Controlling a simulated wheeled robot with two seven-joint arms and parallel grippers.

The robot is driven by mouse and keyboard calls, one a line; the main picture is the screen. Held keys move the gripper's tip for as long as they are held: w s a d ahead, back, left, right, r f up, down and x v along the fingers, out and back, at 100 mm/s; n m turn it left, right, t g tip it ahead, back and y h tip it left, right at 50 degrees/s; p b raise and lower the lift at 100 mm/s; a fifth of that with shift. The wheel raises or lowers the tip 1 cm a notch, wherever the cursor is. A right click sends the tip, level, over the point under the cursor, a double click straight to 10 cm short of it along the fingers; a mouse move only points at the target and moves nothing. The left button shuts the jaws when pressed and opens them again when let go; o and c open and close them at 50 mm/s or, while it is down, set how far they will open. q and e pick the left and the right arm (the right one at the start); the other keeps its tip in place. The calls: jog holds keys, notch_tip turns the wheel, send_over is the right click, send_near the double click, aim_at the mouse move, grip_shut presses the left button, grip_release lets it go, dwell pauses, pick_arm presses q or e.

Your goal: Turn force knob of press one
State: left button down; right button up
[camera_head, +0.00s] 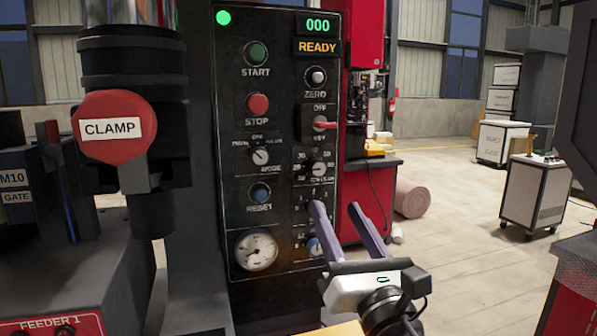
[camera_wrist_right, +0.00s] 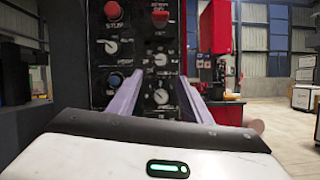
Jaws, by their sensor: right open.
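The black press control panel (camera_head: 285,120) stands upright ahead of me. A dial knob with numbers around it (camera_head: 319,168) is on its right column; it also shows in the wrist view (camera_wrist_right: 160,59). Another knob (camera_wrist_right: 161,96) lies below it, seen between my fingers in the wrist view and largely hidden by a finger in the head view. The small labels are too blurred to tell which is the force knob. My right gripper (camera_head: 337,206) is open and empty, its fingers pointing at the panel's lower right. My left gripper is out of view.
The panel also carries a red switch (camera_head: 324,123), a mode knob (camera_head: 260,156), a reset button (camera_head: 260,193) and a round gauge (camera_head: 256,250). A red clamp knob (camera_head: 114,127) protrudes at left.

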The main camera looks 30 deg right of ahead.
aim_at(319, 172)
jog(key=x, duration=0.2)
jog(key=p+x, duration=0.1)
jog(key=x, duration=0.2)
jog(key=p+x, duration=0.1)
jog(key=x, duration=0.2)
jog(key=shift+d+r, duration=0.1)
jog(key=shift+r, duration=0.3)
jog(key=shift+p+x, duration=0.35)
jog(key=shift+x, duration=0.4)
jog(key=shift+c, duration=0.7)
jog(key=shift+f, duration=0.1)
jog(key=c, duration=0.9)
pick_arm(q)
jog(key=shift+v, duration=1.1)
